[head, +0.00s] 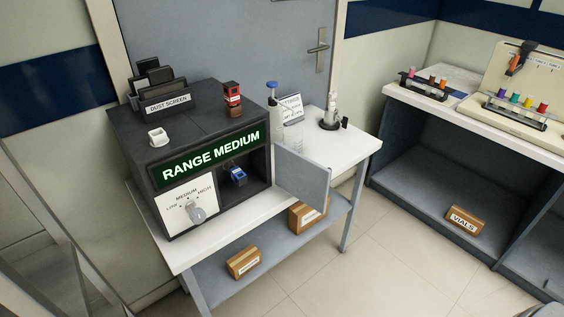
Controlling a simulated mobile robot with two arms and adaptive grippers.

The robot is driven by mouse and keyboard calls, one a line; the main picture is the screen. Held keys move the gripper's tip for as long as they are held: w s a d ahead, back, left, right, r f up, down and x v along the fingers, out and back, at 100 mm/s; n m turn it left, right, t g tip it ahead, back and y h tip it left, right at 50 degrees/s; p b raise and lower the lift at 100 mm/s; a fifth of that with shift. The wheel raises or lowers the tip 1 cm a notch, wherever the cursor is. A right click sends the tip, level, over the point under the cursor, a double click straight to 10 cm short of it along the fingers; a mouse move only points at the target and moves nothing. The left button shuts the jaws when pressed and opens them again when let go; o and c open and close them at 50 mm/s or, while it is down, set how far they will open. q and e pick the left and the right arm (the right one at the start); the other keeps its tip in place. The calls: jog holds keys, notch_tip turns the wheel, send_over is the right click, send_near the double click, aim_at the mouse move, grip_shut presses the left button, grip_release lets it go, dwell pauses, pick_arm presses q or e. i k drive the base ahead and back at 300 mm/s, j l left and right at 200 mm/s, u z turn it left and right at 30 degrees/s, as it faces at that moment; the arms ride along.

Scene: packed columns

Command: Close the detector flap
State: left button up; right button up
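The detector (180,130) is a dark box on the white table, with a lit sign reading "RANGE MEDIUM". Its grey flap (301,176) stands open, hinged at the right edge of the opening and swung out to the right. A blue-topped item (238,175) sits inside the open chamber (257,177). The range knob (195,213) is on the white panel at the lower left. Neither of my grippers is in the head view.
A "DUST SCREEN" holder (166,102), a white cup (158,137) and a red item (232,97) stand on the detector. A blue-capped bottle (272,95) is behind the flap. Boxes (243,262) sit on the lower shelf. Floor (385,270) in front is clear.

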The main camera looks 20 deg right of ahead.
aim_at(305, 179)
jog(key=l+u, duration=0.2)
jog(key=u, duration=0.15)
jog(key=i+l+u, duration=0.1)
jog(key=u, duration=0.25)
jog(key=l+u, duration=0.5)
jog(key=l, duration=0.5)
jog(key=l+u, duration=0.1)
jog(key=l, duration=0.55)
jog(key=k+l+u, duration=0.15)
jog(key=l, duration=0.5)
jog(key=k+l+u, duration=0.1)
jog(key=l, duration=0.5)
